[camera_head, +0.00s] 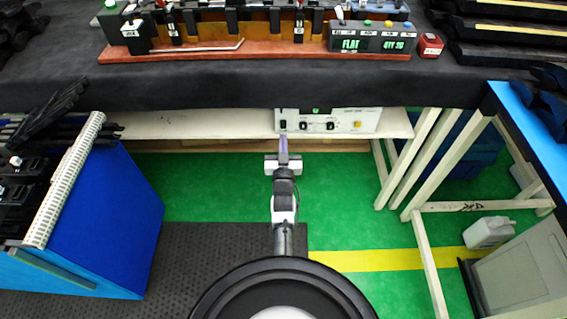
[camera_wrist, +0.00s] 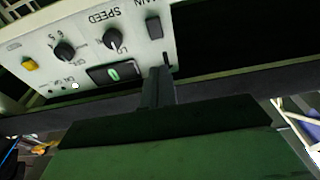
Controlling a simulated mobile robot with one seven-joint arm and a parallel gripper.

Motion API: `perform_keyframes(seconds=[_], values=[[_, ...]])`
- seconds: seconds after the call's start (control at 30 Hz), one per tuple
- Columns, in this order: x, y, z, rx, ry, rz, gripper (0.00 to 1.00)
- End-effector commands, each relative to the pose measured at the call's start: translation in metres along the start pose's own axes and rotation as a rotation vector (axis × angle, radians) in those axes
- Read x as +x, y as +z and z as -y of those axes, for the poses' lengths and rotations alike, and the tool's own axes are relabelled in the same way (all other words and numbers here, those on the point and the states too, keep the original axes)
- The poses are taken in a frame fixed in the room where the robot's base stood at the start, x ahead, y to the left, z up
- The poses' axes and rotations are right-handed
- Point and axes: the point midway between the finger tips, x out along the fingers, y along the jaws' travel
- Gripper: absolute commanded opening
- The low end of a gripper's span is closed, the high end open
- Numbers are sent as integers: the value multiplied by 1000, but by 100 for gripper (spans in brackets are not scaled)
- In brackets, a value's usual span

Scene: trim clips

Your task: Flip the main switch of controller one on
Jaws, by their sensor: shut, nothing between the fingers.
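A white controller (camera_head: 345,121) sits on the shelf under the bench. In the wrist view its panel (camera_wrist: 88,30) appears upside down, with "MAIN" and "SPEED" lettering. The black main switch (camera_wrist: 154,27) is beside the "MAIN" label; in the head view it shows at the panel's left end (camera_head: 283,125). Its on or off position cannot be told. My gripper (camera_head: 283,142) is shut and empty in front of the panel's left end. In the wrist view the fingertips (camera_wrist: 160,72) are near the panel edge, apart from the switch in the picture; contact with the panel cannot be told.
The panel also has two black knobs (camera_wrist: 115,38), a yellow button (camera_wrist: 29,63) and a small display (camera_wrist: 113,73). The shelf (camera_head: 200,123) runs under the dark bench top (camera_head: 250,75). White frame legs (camera_head: 415,160) stand right; a blue cabinet (camera_head: 105,215) stands left.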

Motion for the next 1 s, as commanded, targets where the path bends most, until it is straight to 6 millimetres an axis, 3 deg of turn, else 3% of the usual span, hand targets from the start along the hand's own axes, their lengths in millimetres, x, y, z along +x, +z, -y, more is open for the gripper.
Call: perform_keyframes(seconds=[0.2, 0.4, 1.0], values=[[-42, -10, 0, -1, 0, 2, 0], [-65, -19, 0, 0, 0, 2, 0], [-72, -22, 0, 0, 0, 1, 0]])
